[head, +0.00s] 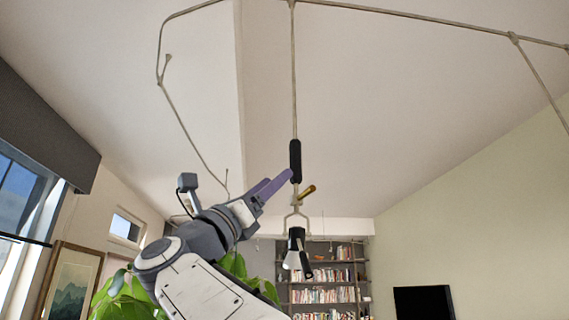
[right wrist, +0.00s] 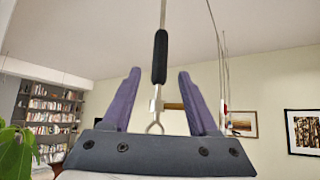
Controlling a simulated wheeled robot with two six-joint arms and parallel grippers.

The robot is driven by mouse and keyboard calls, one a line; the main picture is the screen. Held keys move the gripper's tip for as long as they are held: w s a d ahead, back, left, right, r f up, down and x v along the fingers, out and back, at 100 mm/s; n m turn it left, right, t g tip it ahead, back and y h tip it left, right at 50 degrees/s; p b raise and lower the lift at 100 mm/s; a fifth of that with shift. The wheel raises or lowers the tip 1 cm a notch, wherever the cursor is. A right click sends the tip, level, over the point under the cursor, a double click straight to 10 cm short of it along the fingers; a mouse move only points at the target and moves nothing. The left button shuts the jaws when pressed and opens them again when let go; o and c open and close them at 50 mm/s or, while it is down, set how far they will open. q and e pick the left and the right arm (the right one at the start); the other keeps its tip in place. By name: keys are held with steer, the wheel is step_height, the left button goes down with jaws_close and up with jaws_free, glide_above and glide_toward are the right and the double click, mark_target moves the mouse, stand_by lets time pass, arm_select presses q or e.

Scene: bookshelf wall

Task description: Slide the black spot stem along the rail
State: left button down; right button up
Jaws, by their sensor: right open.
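The spot stem (head: 294,75) is a thin metal rod hanging from the ceiling rail (head: 430,19). It has a black grip sleeve (head: 295,160) and a black spot lamp (head: 296,245) at its lower end. My right gripper (head: 281,182), with purple fingers, reaches up from lower left to just beside the stem, near the sleeve's lower end. In the right wrist view the black sleeve (right wrist: 160,57) and rod stand between and beyond the two open fingers (right wrist: 157,95), with the lower fork below. I cannot tell the exact depth gap. My left gripper is not in view.
The rail bends along the ceiling, with other rods hanging from it. A brass-coloured piece (head: 307,191) sticks out beside the stem. A green plant (head: 125,297) stands at lower left, a bookshelf (head: 325,275) behind, and a dark screen (head: 423,302) at lower right.

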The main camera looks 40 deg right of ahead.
mark_target(291, 163)
steer(key=p+x, duration=0.6)
steer(key=x, duration=0.2)
steer(key=shift+d+r, duration=0.1)
steer(key=shift+r, duration=0.2)
steer(key=shift+d+r+p, duration=0.25)
steer(key=shift+d+p, duration=0.2)
steer(key=shift+p, duration=0.05)
steer(key=shift+t, duration=0.3)
jaws_close()
